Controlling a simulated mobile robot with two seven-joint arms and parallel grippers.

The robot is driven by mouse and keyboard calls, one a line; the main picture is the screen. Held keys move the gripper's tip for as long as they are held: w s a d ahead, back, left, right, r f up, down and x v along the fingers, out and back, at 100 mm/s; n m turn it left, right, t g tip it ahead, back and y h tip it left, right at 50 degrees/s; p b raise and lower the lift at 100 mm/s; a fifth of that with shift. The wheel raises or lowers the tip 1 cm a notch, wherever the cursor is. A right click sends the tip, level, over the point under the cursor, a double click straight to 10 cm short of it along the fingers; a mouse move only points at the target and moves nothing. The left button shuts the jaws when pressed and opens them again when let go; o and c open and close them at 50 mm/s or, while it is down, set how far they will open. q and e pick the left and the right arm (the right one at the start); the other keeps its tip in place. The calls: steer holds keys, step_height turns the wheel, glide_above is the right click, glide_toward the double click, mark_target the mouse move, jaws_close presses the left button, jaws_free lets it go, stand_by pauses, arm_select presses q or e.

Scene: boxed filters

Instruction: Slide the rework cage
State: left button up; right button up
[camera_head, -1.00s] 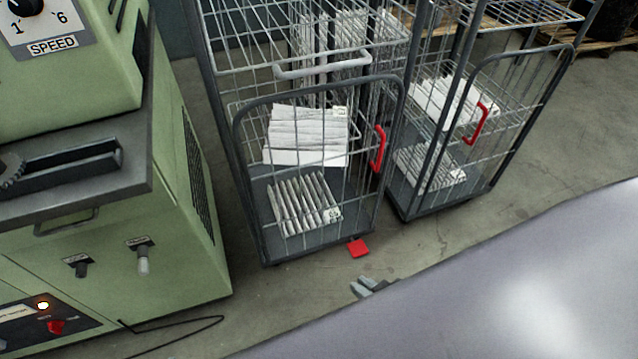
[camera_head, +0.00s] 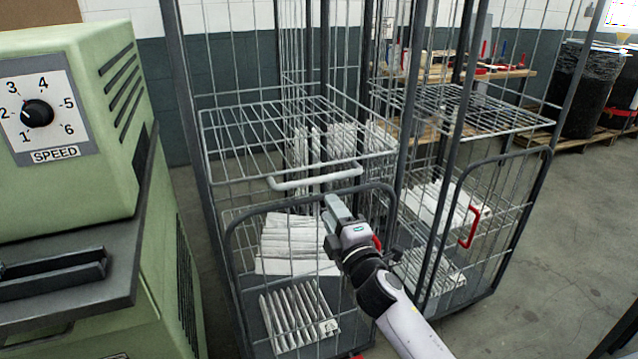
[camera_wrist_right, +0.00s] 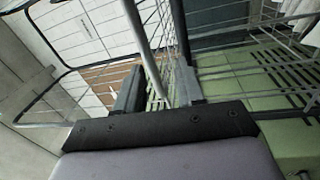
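Two grey wire roll cages stand side by side in the head view; I cannot tell which is the rework one. The left cage (camera_head: 233,250) has a pale horizontal handle (camera_head: 315,180) on its front and holds white filters on its shelf and floor. The right cage (camera_head: 527,215) has a red handle (camera_head: 472,227). My right gripper (camera_head: 335,207) is in front of the left cage, just below the pale handle's right end. In the right wrist view its fingers (camera_wrist_right: 160,90) are apart, with a pale bar (camera_wrist_right: 143,50) seen between them; contact is unclear. My left gripper is not in view.
A green machine (camera_head: 70,115) with a speed dial stands close on the left of the left cage. Bare concrete floor (camera_head: 560,270) lies at the right.

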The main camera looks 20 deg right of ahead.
mark_target(319, 179)
steer(key=shift+n+t, duration=0.3)
steer(key=shift+n, duration=0.2)
steer(key=shift+w+d+r, duration=0.1)
steer(key=shift+w+r, duration=0.5)
steer(key=shift+w, duration=0.75)
steer(key=shift+w+d+r, duration=0.15)
steer(key=shift+w+r, duration=0.4)
steer(key=shift+w, duration=0.8)
steer(key=shift+w+d+r, duration=0.1)
steer(key=shift+w+r, duration=0.5)
steer(key=shift+w, duration=0.75)
jaws_close()
